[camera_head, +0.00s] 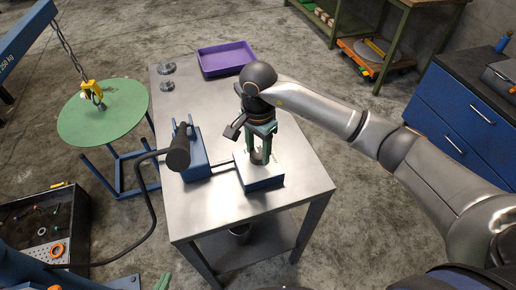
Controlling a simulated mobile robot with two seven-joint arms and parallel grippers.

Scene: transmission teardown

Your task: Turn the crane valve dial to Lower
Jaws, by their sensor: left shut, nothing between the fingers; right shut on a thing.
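My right gripper (260,152) comes in from the right and points down over a small blue box with a white top (262,181) on the steel table. Its fingers are shut on a small dark upright part at the white top, which looks like the crane valve dial. The fingers hide most of the dial, so I cannot read its setting. The crane's blue boom (22,42) is at the upper left, with its yellow hook (92,92) hanging on a chain over a round green table. My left gripper is not in view.
A blue unit (191,150) stands left of the box, joined by a rod. A curved black bar with a thick grip (177,153) reaches over the table's left edge. The table's right side is clear.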

